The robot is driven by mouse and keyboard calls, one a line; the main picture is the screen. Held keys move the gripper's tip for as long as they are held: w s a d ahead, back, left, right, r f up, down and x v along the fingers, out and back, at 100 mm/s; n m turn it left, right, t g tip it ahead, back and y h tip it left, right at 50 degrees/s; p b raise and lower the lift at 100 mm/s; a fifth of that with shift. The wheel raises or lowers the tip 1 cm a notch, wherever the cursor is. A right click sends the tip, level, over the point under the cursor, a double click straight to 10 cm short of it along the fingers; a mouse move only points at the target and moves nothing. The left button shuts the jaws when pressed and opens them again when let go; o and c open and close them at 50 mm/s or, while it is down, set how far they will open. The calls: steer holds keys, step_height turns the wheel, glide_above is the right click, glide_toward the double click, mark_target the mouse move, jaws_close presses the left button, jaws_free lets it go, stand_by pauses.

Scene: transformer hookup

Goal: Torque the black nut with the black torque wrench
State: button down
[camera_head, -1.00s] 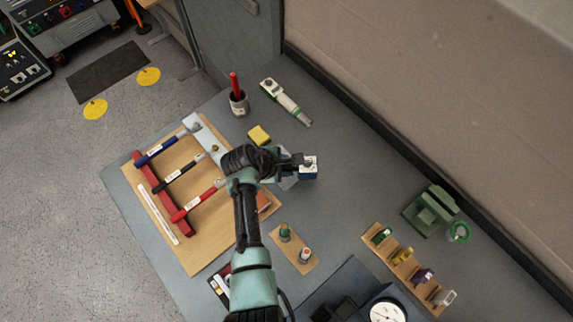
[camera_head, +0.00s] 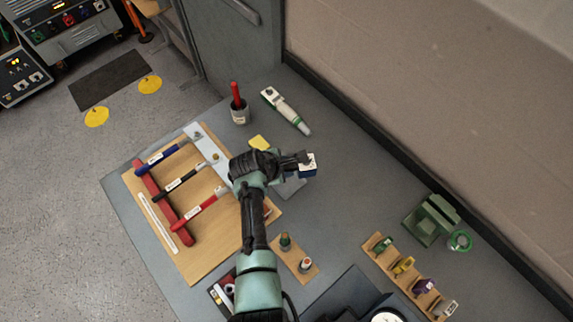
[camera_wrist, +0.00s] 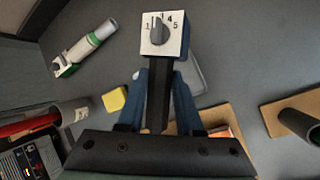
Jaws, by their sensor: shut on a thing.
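The black torque wrench (camera_head: 180,182) lies on the wooden board between a blue wrench (camera_head: 163,157) and a red one (camera_head: 195,209). Its left end is at a red rack (camera_head: 162,202) and its right end is near a pale metal bar (camera_head: 205,143) with small studs. I cannot make out a black nut for certain. My gripper (camera_wrist: 160,104) is right of the bar, shut on the black stem of a dial tool. The tool's blue box (camera_head: 308,165) has a white numbered dial face (camera_wrist: 161,32). My wrist hides the bar's lower end.
A wooden rack of coloured tags (camera_head: 411,275) and a green device (camera_head: 432,219) are at right. The middle right of the table is clear.

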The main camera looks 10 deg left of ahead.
steer(key=shift+r, duration=0.1)
stand_by(0.3)
steer(key=shift+w+a, duration=0.15)
steer(key=shift+w, duration=0.15)
stand_by(0.7)
steer(key=shift+r, duration=0.15)
steer(key=shift+r+p, duration=2.1)
steer(key=shift+p, duration=0.2)
